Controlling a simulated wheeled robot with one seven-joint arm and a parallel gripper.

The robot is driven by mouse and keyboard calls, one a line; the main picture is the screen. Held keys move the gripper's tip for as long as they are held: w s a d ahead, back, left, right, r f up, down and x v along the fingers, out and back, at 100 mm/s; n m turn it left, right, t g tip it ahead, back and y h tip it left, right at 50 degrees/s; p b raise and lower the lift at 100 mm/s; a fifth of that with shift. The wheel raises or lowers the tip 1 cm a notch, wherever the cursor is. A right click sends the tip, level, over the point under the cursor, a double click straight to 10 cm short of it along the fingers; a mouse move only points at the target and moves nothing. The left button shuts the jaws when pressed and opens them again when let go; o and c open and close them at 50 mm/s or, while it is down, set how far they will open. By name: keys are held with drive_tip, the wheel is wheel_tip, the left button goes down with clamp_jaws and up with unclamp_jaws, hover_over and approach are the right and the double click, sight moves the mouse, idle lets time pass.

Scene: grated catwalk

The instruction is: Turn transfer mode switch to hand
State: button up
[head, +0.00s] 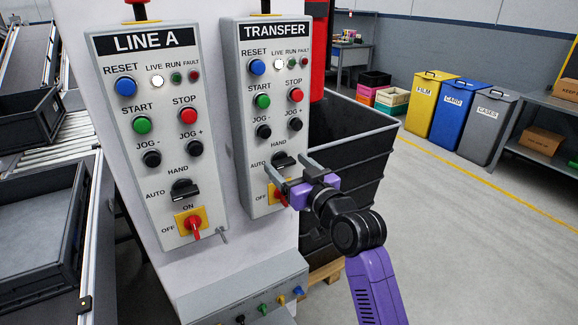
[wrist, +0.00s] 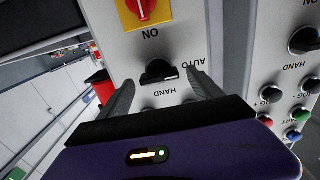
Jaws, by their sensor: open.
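The TRANSFER panel (head: 273,120) is a grey box with buttons. Its black mode switch (head: 282,159) sits low on the panel, with HAND above it and AUTO to its left. In the wrist view, which is upside down, the switch (wrist: 158,72) has its bar lying crosswise. A pale mark shows at the bar's end on the AUTO side. My gripper (head: 286,164) is open in front of the switch. In the wrist view my gripper (wrist: 161,78) has one finger on either side of the knob, with gaps; I cannot tell the depth.
A red rotary switch on a yellow plate (head: 274,191) is just below the mode switch. The LINE A panel (head: 157,130) with a similar knob (head: 184,190) stands to the left. A dark bin (head: 350,150) is behind at the right. Open floor lies farther right.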

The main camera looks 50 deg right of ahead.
drive_tip(key=c, duration=1.4)
drive_tip(key=shift+m, duration=0.3)
drive_tip(key=m+p, duration=0.2)
drive_tip(key=m, duration=0.1)
drive_tip(key=shift+r+p, duration=0.1)
drive_tip(key=shift+p, duration=0.25)
drive_tip(key=m+p, duration=0.3)
drive_tip(key=m, duration=0.3)
drive_tip(key=shift+d, duration=0.15)
drive_tip(key=m+p, duration=0.3)
drive_tip(key=m, duration=0.1)
drive_tip(key=shift+s+d+p, duration=0.1)
drive_tip(key=shift+p, duration=0.2)
drive_tip(key=shift+f+m+p, duration=0.15)
drive_tip(key=shift+m+p, duration=0.45)
drive_tip(key=shift+m, duration=0.45)
drive_tip(key=shift+f+m+p, duration=0.15)
drive_tip(key=shift+m+p, duration=0.45)
drive_tip(key=shift+m, duration=0.45)
